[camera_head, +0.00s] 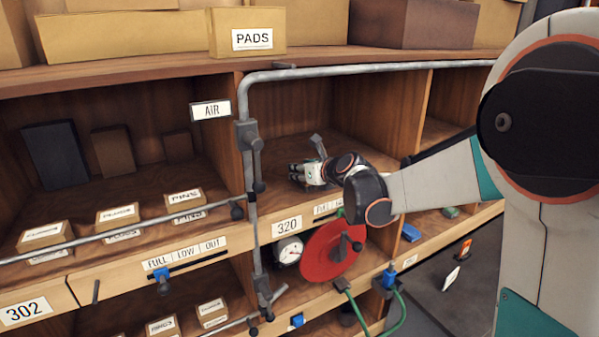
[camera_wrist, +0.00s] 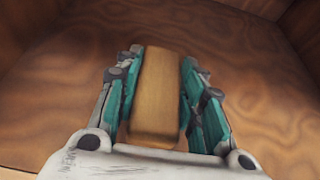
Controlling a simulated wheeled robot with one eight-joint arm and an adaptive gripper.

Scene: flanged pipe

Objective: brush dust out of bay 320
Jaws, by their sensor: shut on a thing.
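Bay 320 (camera_head: 295,110) is an open wooden shelf bay above the 320 label (camera_head: 287,225) in the head view. My gripper (camera_head: 298,173) is inside it, low over the bay floor. In the wrist view my gripper (camera_wrist: 160,80) has its teal fingers on both sides of a tan block-shaped piece (camera_wrist: 157,95), shut on it; this looks like the brush. Its bristles are hidden. In the head view a small grey-brown part (camera_head: 318,146) sticks up at the gripper. The bay floor (camera_wrist: 240,60) shows wood grain; I cannot make out dust on it.
A grey pipe (camera_head: 350,69) runs along the bay's top and down its left side. A red disc (camera_head: 333,250) and a gauge (camera_head: 288,251) are below the bay's front edge. Wooden walls bound the bay. Bay 302's boxes (camera_head: 118,214) are left.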

